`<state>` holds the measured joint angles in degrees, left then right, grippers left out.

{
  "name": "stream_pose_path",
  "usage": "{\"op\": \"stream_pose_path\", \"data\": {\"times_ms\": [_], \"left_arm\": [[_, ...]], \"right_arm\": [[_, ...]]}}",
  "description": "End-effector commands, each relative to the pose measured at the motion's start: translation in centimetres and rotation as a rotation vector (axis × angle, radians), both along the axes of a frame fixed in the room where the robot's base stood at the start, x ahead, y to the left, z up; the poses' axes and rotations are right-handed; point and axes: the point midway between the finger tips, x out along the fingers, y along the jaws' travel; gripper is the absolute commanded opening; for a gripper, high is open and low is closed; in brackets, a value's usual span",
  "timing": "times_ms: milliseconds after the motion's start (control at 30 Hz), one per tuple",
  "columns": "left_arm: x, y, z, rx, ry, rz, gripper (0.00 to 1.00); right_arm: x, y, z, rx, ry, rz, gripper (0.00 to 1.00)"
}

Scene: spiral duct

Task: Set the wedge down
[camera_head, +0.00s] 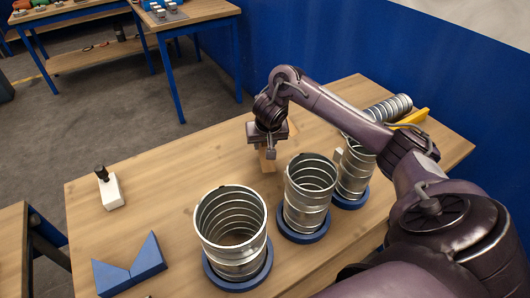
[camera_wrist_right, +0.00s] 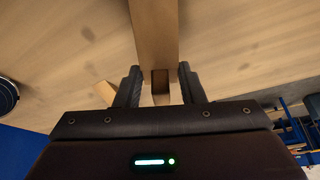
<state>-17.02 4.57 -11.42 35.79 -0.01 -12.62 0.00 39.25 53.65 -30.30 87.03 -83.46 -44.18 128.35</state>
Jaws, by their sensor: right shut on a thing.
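My right gripper (camera_head: 267,146) points down over the far middle of the wooden table. It is shut on the wedge (camera_head: 267,161), a light wooden piece that sticks out below the jaws. In the right wrist view the wedge (camera_wrist_right: 154,35) runs out from between the two dark fingers (camera_wrist_right: 158,72). Its lower end is at or just above the tabletop; I cannot tell if it touches. My left gripper is not in view.
Three spiral ducts on blue rings stand at the front: near (camera_head: 232,235), middle (camera_head: 307,195) and far (camera_head: 355,172). Another duct (camera_head: 388,107) lies behind. A blue V-block (camera_head: 130,268) and a white block with a black knob (camera_head: 110,191) are at left. The table's left middle is clear.

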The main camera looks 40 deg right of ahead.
Motion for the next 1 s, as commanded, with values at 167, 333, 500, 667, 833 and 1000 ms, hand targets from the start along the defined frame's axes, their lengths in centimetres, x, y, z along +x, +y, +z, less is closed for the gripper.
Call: {"op": "stream_pose_path", "data": {"times_ms": [167,333,500,667,833,1000], "left_arm": [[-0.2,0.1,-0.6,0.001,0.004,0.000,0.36],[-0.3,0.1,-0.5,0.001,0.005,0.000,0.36],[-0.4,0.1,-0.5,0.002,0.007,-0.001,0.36],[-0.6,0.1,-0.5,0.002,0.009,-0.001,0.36],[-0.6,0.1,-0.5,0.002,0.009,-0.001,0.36],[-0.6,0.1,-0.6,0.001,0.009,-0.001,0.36]], "right_arm": [[-0.1,0.0,-2.8,0.000,0.003,0.001,0.12],[0.0,0.0,-2.7,0.000,0.001,0.001,0.12],[0.0,0.1,-3.0,0.001,0.002,0.001,0.12],[0.0,0.1,-3.1,0.001,0.002,0.001,0.50],[0.0,0.1,-3.1,0.001,0.002,0.001,0.57],[0.0,0.1,-3.0,0.000,0.001,0.001,0.57]]}}
